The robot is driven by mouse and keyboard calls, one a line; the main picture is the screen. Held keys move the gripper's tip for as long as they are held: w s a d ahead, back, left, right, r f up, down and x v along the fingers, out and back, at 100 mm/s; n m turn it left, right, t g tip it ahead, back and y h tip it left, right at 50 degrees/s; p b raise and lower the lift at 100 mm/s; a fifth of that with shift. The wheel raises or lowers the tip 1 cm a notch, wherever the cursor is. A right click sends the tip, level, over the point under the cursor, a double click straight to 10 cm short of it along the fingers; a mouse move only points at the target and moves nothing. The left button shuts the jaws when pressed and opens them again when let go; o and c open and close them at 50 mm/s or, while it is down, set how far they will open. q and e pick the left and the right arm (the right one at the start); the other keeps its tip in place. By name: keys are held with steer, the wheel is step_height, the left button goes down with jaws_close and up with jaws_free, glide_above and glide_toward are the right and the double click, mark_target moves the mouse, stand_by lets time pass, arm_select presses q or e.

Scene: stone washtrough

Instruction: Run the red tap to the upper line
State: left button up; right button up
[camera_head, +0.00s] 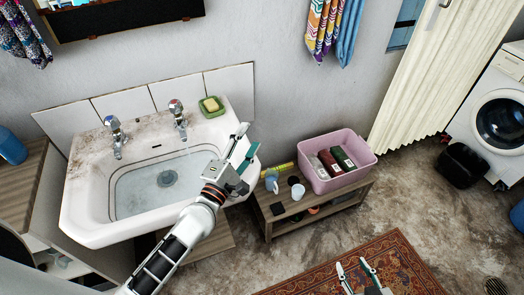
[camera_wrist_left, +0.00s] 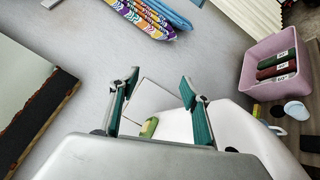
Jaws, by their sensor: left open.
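The white sink (camera_head: 88,222) stands against the wall with a drain at its bottom and dark lines around the inner wall. The basin appears to hold some clear water (camera_head: 140,195); its exact level against the lines is hard to tell. The tap with the red-marked top (camera_head: 177,112) is the right one; a faint streak below its spout may be running water. The other tap (camera_head: 115,132) is at left. My left gripper (camera_head: 248,138) is open and empty above the sink's right rim, apart from both taps; it also shows in the left wrist view (camera_wrist_left: 160,86). My right gripper (camera_head: 352,264) is open and empty above the rug.
A green soap dish (camera_head: 212,107) with yellow soap sits on the sink's back right corner. A low wooden bench (camera_head: 330,205) at right holds a pink tub (camera_head: 357,176), mugs (camera_head: 298,191) and small items. Cloths (camera_head: 325,30) hang on the wall above.

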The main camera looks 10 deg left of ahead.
arm_select(q)
steer(key=shift+s+d+f+m+h, duration=0.1)
steer(key=shift+s+d+m+h, duration=0.25)
steer(key=shift+d+m, duration=0.4)
steer(key=shift+s+d+f+m+h, duration=0.1)
steer(key=shift+s+d+m+h, duration=0.15)
steer(key=shift+s+d+m, duration=0.35)
steer(key=shift+s+d+m+h, duration=0.3)
steer(key=shift+d+m, duration=0.45)
steer(key=shift+d, duration=0.3)
steer(key=shift+g, duration=0.3)
stand_by(5.3)
